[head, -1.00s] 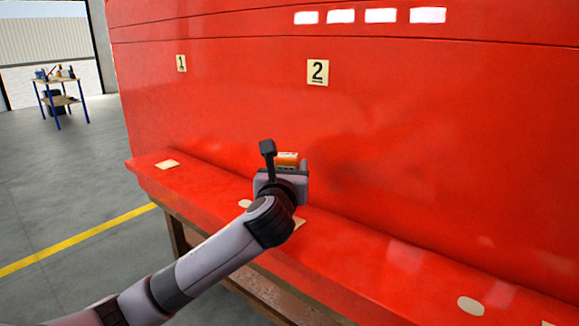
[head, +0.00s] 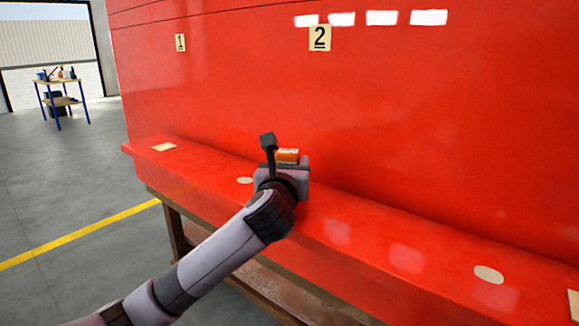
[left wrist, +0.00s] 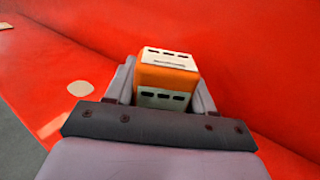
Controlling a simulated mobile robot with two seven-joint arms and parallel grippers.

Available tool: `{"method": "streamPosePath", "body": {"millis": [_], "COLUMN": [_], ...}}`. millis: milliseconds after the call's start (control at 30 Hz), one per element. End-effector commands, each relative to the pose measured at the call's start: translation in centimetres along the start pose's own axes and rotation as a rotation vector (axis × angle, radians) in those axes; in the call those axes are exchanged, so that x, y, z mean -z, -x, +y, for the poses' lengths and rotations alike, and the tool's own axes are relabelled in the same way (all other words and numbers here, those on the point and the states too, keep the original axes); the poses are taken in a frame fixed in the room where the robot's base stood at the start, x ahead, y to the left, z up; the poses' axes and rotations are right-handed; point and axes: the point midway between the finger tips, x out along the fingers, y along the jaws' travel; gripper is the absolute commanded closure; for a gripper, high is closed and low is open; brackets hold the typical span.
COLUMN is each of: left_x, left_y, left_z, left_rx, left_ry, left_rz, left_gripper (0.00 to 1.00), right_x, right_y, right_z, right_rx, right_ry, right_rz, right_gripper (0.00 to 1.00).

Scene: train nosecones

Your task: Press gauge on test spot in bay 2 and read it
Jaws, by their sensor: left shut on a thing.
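My left gripper (head: 290,168) is shut on the gauge (head: 288,155), a small orange box with pale faces. The gauge also shows in the left wrist view (left wrist: 168,75), between the fingers; I see no reading on it. The gripper is in front of the red nosecone, below the number 2 plate (head: 319,38) and over the ledge. I cannot tell whether the gauge touches the red surface. A round pale spot (head: 245,181) lies on the ledge just left of the gripper, and in the left wrist view (left wrist: 80,88). My gripper and arm hide the ledge behind them.
The number 1 plate (head: 180,42) is further left, above a square tan patch (head: 164,147). Another round spot (head: 489,274) and a square patch (head: 573,305) lie right on the ledge. A wooden stand (head: 190,235) is underneath. A tool table (head: 60,85) stands far left on open floor.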

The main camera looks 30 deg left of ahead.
Motion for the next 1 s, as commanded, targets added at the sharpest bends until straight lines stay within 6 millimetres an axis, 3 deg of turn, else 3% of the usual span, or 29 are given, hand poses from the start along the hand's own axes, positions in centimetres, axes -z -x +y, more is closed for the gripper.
{"method": "streamPosePath", "body": {"millis": [1000], "left_x": [0.4], "left_y": [0.0], "left_z": [-0.01], "left_rx": [0.001], "left_ry": [0.001], "left_rz": [-0.002], "left_gripper": [0.82], "right_x": [0.07], "right_y": [-0.1], "right_z": [0.04], "right_rx": [0.0], "right_ry": [0.001], "right_rz": [0.003], "right_gripper": [0.57]}}
